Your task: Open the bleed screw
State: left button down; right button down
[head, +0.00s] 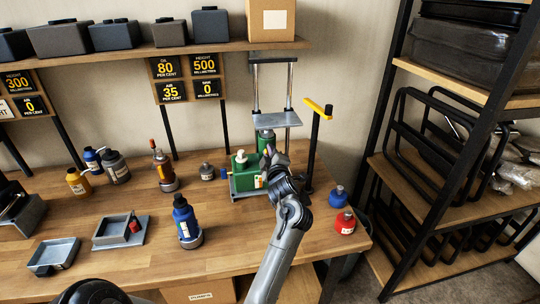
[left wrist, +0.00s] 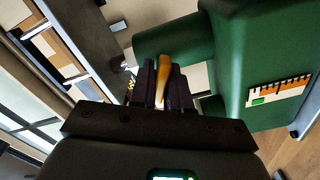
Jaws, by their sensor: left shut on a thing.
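A green hydraulic unit (head: 243,181) with a white cap stands on a grey base at the middle back of the bench. My left gripper (head: 268,158) reaches its right side in the head view. In the left wrist view the green housing (left wrist: 265,60) fills the right side, with a scale label on it. The left gripper (left wrist: 162,88) is shut on a small brass-coloured piece, apparently the bleed screw (left wrist: 164,70), beside a green cylindrical part. The fingers hide much of the screw, and I cannot tell how far it is turned. My right gripper is not in view.
A post with a yellow handle (head: 319,108) rises right of the unit. Blue (head: 338,197) and red (head: 345,222) containers stand at the bench's right edge. A blue bottle (head: 186,222) and grey trays (head: 120,232) are left. The bench front centre is fairly clear.

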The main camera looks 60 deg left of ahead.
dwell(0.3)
pick_arm(q)
jog(key=c, duration=1.2)
grip_release()
jog(key=shift+d, duration=0.1)
jog(key=v, duration=1)
jog(key=shift+s+d, duration=0.15)
jog(key=shift+d, duration=0.15)
